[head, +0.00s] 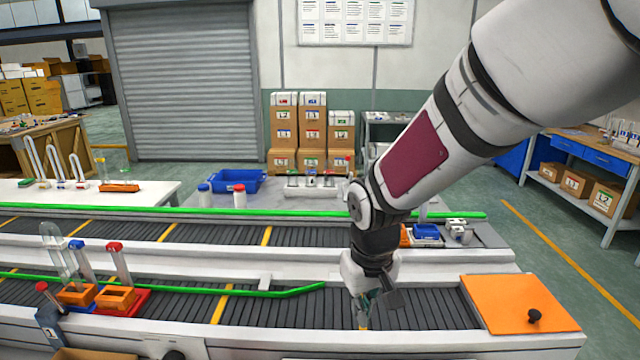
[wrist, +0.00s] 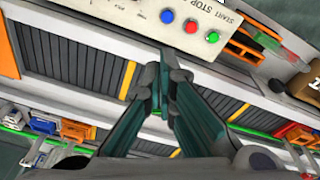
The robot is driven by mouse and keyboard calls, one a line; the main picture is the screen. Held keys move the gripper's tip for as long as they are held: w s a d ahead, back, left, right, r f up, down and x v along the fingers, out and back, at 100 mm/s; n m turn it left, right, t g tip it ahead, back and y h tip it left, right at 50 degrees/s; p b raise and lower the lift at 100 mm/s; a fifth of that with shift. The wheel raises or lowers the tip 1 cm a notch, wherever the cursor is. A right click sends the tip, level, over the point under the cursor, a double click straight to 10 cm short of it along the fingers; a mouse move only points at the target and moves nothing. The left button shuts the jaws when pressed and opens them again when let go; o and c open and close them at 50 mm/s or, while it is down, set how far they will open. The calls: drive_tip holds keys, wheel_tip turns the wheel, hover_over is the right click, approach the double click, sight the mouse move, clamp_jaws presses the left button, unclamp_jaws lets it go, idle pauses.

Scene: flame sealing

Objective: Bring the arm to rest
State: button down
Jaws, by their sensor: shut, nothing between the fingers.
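My gripper (head: 363,308) hangs from my arm, pointing down over the near conveyor (head: 435,308), right of centre in the head view. In the wrist view its two dark green fingers (wrist: 163,82) come together at the tips. The gripper is shut and nothing shows between the fingers. How high the tips are above the belt is hard to tell. My arm reaches in from the upper right and hides part of the far conveyor.
An orange plate (head: 490,295) with a black knob lies right of my gripper. A panel (wrist: 130,22) with coloured buttons shows in the wrist view. A green rail (head: 270,293) and a red tray (head: 135,302) with tubes in orange holders are to the left. A blue bin (head: 237,181) stands behind.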

drive_tip(key=s+d+r+m+t, duration=0.2)
drive_tip(key=s+d+r, duration=0.3)
drive_tip(key=s+r, duration=0.3)
drive_tip(key=s+d+r+m+t, duration=0.1)
drive_tip(key=s+d+r+m, duration=0.1)
drive_tip(key=s+d+r, duration=0.4)
drive_tip(key=s+r, duration=0.2)
drive_tip(key=s, duration=0.2)
drive_tip(key=shift+s+d+r+t, duration=0.15)
drive_tip(key=shift+t, duration=0.25)
idle(0.7)
